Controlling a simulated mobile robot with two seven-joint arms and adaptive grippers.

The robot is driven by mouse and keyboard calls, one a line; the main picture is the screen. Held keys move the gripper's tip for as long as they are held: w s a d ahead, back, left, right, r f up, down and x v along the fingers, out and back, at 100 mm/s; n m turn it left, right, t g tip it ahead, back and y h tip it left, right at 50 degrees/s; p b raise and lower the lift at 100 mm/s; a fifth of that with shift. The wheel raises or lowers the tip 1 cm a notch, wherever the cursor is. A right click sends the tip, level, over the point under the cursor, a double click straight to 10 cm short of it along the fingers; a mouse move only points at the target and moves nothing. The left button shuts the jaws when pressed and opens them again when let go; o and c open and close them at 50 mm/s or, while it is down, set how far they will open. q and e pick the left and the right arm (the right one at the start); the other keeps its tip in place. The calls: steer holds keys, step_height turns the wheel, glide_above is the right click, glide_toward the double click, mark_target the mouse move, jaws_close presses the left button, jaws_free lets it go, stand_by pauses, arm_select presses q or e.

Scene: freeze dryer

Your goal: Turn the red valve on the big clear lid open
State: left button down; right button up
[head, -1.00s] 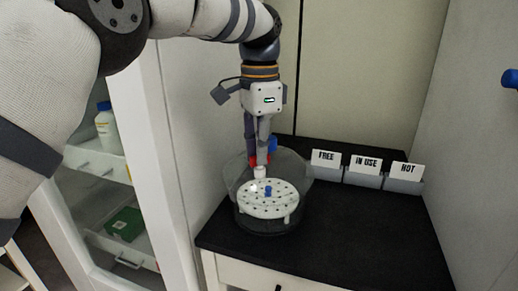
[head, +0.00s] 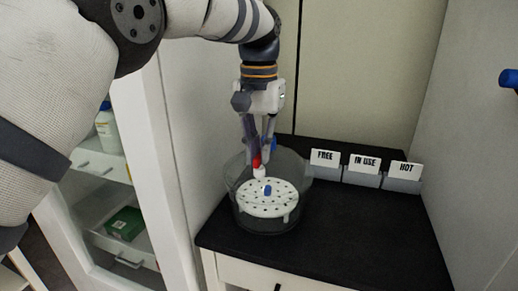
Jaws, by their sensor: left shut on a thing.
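The big clear lid (head: 294,170) is part of a round see-through vessel on the black counter. The red valve (head: 257,160) sits at the lid's top on a white stem (head: 260,172). My left gripper (head: 258,150) reaches down from above and is shut on the red valve. Its fingers hide part of the valve's handle. My right gripper is out of view.
A white perforated plate (head: 280,206) with a blue knob (head: 267,190) shows inside the vessel. Cards read FREE (head: 325,157), IN USE (head: 364,164) and HOT (head: 405,170) behind right. The black counter (head: 370,225) is clear at front right. A white-framed cabinet stands left.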

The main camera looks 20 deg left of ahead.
mark_target(259, 155)
arm_select(q)
steer(key=shift+f+n, duration=0.2)
steer(key=shift+n, duration=0.2)
steer(key=c, duration=1.7)
jaws_free()
steer(key=shift+r, duration=0.1)
step_height(259, 155, up, 7)
steer(key=shift+r, duration=0.2)
